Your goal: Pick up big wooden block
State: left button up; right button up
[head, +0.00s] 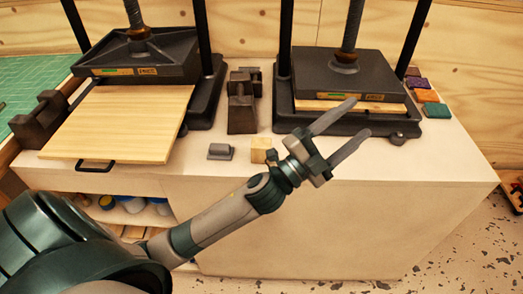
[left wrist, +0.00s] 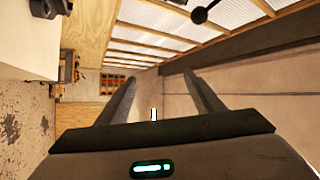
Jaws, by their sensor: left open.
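A pale wooden block (head: 260,147) sits on the white worktop near its front edge in the head view, partly hidden by my left wrist. My left gripper (head: 358,118) is open and empty. Its fingers point up and right, away from the block, in front of the right-hand press. In the left wrist view the same open gripper (left wrist: 161,74) has nothing between its fingers, and no block shows there. My right gripper is not in view.
A left press (head: 150,58) holds a large wooden board (head: 120,120); a right press (head: 345,75) stands behind my gripper. Dark metal blocks (head: 242,108) and a small grey block (head: 220,152) are nearby. Small coloured pads (head: 435,110) lie at right. The worktop's front right is clear.

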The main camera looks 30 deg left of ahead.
pick_arm(q)
jog(key=s+d+r+m+g+h, duration=0.25)
jog(key=d+m+g+h, duration=0.25)
jog(key=m+g, duration=0.6)
jog(key=s+d+r+m+g+h, duration=0.1)
jog(key=s+d+m+g+h, duration=0.4)
jog(key=m, duration=0.9)
jog(key=w+a+f+m+g+y, duration=0.2)
jog(key=w+a+f+m+y, duration=0.1)
jog(key=a+f+y, duration=0.4)
jog(key=w+a+f+m+g+y, duration=0.3)
jog(key=a+y, duration=0.3)
jog(key=a, duration=0.2)
jog(key=w+a+r+y, duration=0.1)
jog(key=a+r+y, duration=0.1)
jog(key=a, duration=0.7)
jog(key=a+r+n+y, duration=0.1)
jog(key=a+y, duration=0.4)
jog(key=a, duration=0.5)
jog(key=shift+w+r+n+t, duration=0.3)
jog(key=shift+w+r, duration=0.05)
jog(key=shift+r, duration=0.45)
jog(key=shift+f, duration=0.1)
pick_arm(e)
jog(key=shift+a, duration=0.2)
